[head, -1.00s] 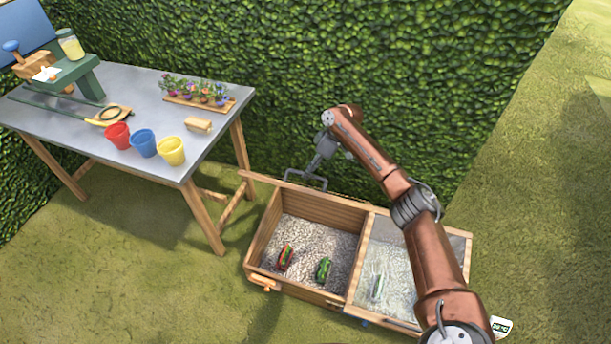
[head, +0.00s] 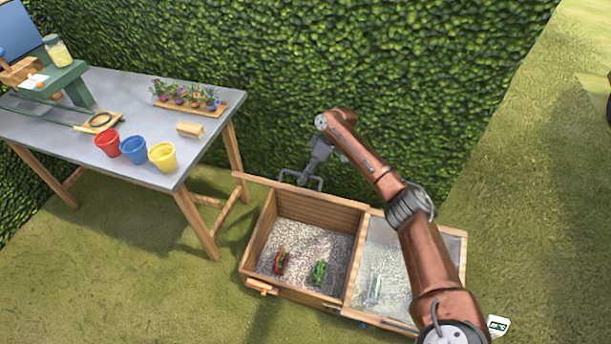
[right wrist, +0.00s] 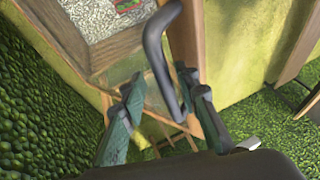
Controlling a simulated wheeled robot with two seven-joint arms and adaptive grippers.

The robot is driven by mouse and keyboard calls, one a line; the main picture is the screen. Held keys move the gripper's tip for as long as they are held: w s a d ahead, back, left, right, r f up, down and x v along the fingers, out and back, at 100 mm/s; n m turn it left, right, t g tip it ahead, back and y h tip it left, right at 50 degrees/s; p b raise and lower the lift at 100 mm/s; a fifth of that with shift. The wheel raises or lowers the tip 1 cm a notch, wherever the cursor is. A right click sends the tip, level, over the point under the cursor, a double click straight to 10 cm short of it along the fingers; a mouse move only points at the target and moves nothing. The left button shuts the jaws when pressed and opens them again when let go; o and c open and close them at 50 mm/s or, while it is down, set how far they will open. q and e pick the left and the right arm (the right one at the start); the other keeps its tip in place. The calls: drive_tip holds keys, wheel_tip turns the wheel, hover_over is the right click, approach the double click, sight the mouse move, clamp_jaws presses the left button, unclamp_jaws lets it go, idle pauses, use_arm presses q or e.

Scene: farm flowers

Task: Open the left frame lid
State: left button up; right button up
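The wooden frame (head: 297,299) has two gravel-filled compartments. The left compartment is uncovered; its left lid (head: 262,182) stands raised along the back, seen nearly edge-on. A grey handle loop (head: 297,183) sticks out behind the lid's top edge, and it shows dark in the right wrist view (right wrist: 152,40). My right gripper (head: 312,167) is behind the lid at this handle. In the wrist view its two green-padded fingers are spread, with the handle between them; I cannot tell whether they touch it. The glazed right lid (head: 385,260) lies closed. My left gripper is out of view.
Red (head: 281,262) and green (head: 318,272) items lie in the left compartment. An orange piece (head: 262,287) is on its front. A table (head: 75,141) with red, blue and yellow pots stands left. A hedge (head: 420,60) rises behind. Grass in front is clear.

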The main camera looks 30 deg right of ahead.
drive_tip(key=v, duration=1.2)
